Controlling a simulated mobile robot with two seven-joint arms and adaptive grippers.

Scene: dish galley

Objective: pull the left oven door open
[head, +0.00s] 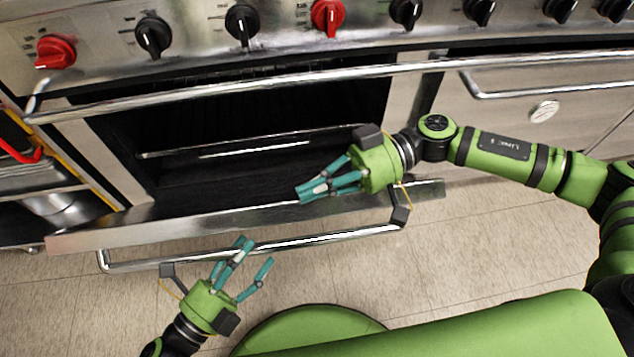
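The left oven door (200,228) is partly open. It tilts out and down from the range, showing its steel edge and the dark oven cavity (250,115) behind. Its bar handle (300,242) runs along its outer side, above the floor. My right gripper (318,188) is over the door's inner side, fingers pointing left into the opening. Whether either gripper touches the door cannot be told.
A long steel rail (230,93) crosses the range front above the opening, below red and black knobs (328,15). The right oven door (560,100) is shut, with its own handle (540,90). A rack with a metal bowl (55,203) stands at left. Tiled floor (480,240) is clear.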

